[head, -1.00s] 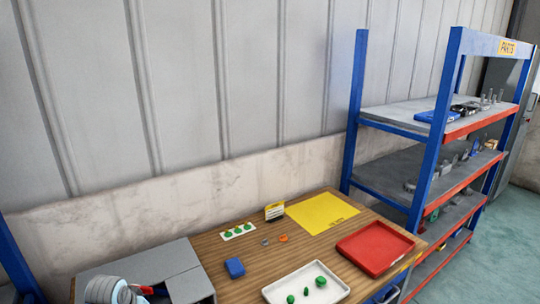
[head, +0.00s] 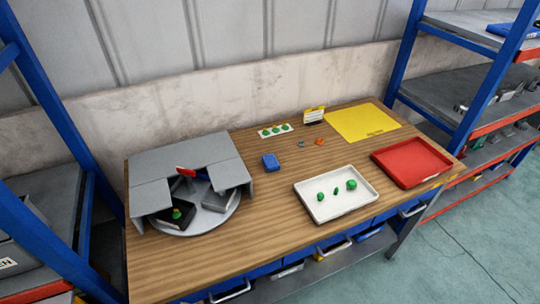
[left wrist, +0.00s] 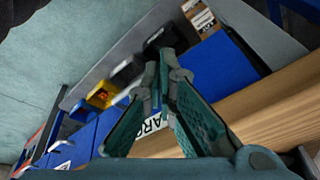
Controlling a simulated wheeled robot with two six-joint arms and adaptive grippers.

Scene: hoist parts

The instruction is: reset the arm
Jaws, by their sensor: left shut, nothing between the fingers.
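My left gripper (left wrist: 168,75) shows only in the left wrist view. Its two green fingers meet at the tips and are empty. It hangs over the front edge of the wooden bench (left wrist: 270,110), with the blue drawer fronts (left wrist: 85,145) beyond and below it. Neither arm is in the head view, and my right gripper is not seen.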

